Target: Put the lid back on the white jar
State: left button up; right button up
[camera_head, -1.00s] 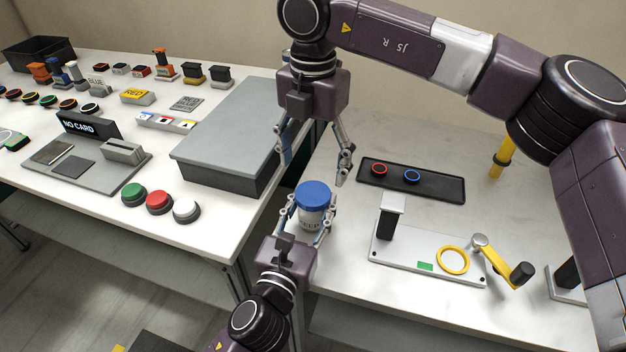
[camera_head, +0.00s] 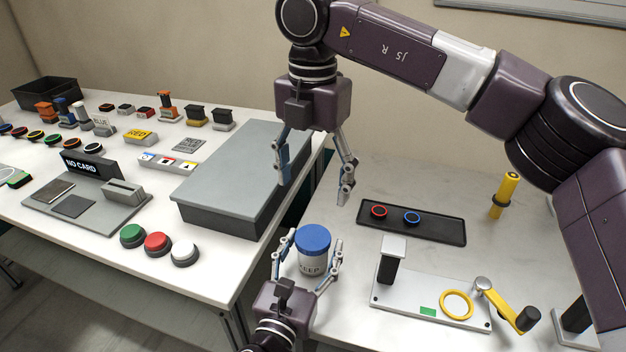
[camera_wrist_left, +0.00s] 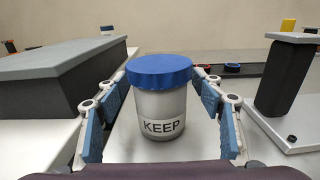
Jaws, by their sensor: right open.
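The white jar (camera_head: 312,264), labelled KEEP, stands upright on the right-hand table. Its blue lid (camera_head: 313,238) sits on top, covering the mouth, and looks about level; I cannot tell whether it is screwed tight. In the left wrist view the jar (camera_wrist_left: 160,112) and lid (camera_wrist_left: 159,70) are centred between the fingers. My left gripper (camera_head: 307,252) is open around the jar, with gaps visible on both sides. My right gripper (camera_head: 313,192) is open and empty, above and behind the lid.
A large grey box (camera_head: 235,175) stands left of the jar. A black tray (camera_head: 440,230) with red and blue rings lies to the right. A clamp stand (camera_head: 385,295) with a yellow ring and crank is right of my left gripper.

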pick_arm(q)
jog(key=v, duration=1.2)
jog(key=shift+r, duration=0.1)
